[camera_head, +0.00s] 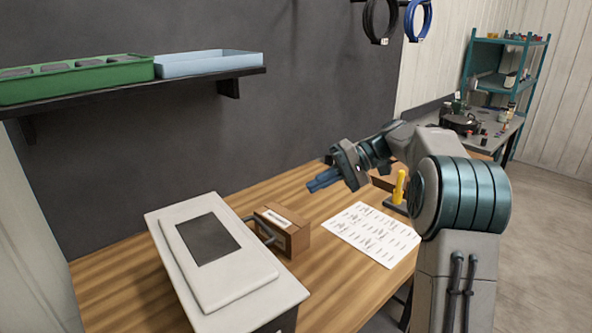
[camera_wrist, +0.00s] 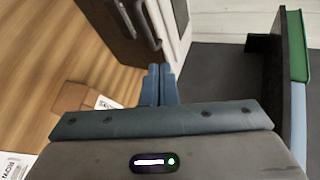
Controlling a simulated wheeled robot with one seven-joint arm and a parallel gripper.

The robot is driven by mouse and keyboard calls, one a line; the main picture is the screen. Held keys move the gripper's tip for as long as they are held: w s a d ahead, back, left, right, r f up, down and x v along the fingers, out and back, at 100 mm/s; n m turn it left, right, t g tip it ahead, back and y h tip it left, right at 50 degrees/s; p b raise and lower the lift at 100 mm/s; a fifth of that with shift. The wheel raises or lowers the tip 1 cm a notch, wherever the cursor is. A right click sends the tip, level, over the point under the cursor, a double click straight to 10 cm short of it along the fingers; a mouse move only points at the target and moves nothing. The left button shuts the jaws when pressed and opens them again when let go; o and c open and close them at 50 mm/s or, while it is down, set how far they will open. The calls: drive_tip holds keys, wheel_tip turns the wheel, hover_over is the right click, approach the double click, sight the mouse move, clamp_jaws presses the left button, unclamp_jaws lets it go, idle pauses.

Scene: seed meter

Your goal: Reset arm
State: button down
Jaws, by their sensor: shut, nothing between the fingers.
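My gripper (camera_head: 313,185) is in the air above the wooden table, right of the brown box and near the dark wall. Its blue fingers are together and hold nothing. In the wrist view my gripper (camera_wrist: 161,72) also shows its fingers closed with nothing between them. The seed meter is likely the white and grey machine (camera_head: 262,284) with a dark panel on its lid, at the front left of the table. Its side with a handle shows in the wrist view (camera_wrist: 168,22). My gripper is apart from it.
A brown box (camera_head: 298,241) with a label stands beside the machine. A wall shelf (camera_head: 190,87) holds a green tray (camera_head: 75,80) and a blue tray (camera_head: 208,64). Bare table (camera_head: 335,285) lies in front.

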drive_tip(key=s+d+f+t+h, duration=0.1)
drive_tip(key=s+f+h, duration=0.3)
drive_tip(key=s, duration=0.5)
drive_tip(key=s+d+f+m+t+h, duration=0.1)
drive_tip(key=s+d+f+t+h, duration=0.1)
drive_tip(key=s, duration=0.8)
drive_tip(key=s+d+f+t+h, duration=0.2)
drive_tip(key=s+f+h, duration=0.3)
drive_tip(key=s, duration=0.5)
drive_tip(key=shift+f+m+h, duration=0.3)
drive_tip(key=shift+f+h, duration=0.05)
drive_tip(key=shift+h, duration=0.45)
